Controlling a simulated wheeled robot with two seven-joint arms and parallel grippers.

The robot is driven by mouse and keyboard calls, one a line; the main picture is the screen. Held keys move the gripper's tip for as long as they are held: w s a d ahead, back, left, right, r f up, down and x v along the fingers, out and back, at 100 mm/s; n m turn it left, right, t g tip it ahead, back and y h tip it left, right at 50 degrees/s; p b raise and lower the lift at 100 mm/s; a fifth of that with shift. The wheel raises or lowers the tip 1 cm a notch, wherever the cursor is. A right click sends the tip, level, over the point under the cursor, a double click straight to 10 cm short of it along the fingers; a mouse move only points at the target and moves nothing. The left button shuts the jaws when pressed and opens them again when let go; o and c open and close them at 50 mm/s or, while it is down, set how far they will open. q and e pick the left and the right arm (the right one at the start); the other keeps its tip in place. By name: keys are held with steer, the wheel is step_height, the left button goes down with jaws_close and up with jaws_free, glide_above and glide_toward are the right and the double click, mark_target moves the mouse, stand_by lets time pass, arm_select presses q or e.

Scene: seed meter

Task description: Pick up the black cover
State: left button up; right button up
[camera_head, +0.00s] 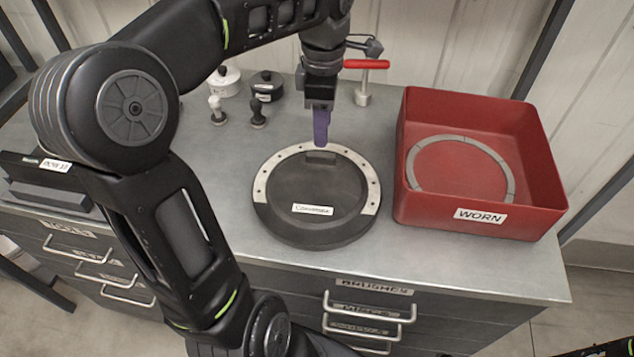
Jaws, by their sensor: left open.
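A round black disc-shaped unit (318,225) with a pale segmented ring around part of its rim and a white label lies on the grey bench. Its dark centre, with a small raised block (320,158) near the back, looks like a black cover. My left gripper (321,143) points down over the back of this unit, its purple fingers seen edge-on just above or at the block. It is open; I cannot tell whether it touches. A small black lidded pot (266,86) stands farther back.
A red bin (480,216) labelled WORN, with a grey ring inside, stands at the right. White and black knobs (217,110), a white pot (225,82) and a red-handled tool (363,82) stand at the back. The bench front (430,262) is clear.

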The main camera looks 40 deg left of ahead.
mark_target(321, 154)
arm_select(q)
steer(key=shift+f, duration=0.8)
steer(key=shift+s+f+p, duration=0.2)
steer(key=shift+f+p, duration=0.25)
steer(key=shift+f, duration=2.15)
jaws_close()
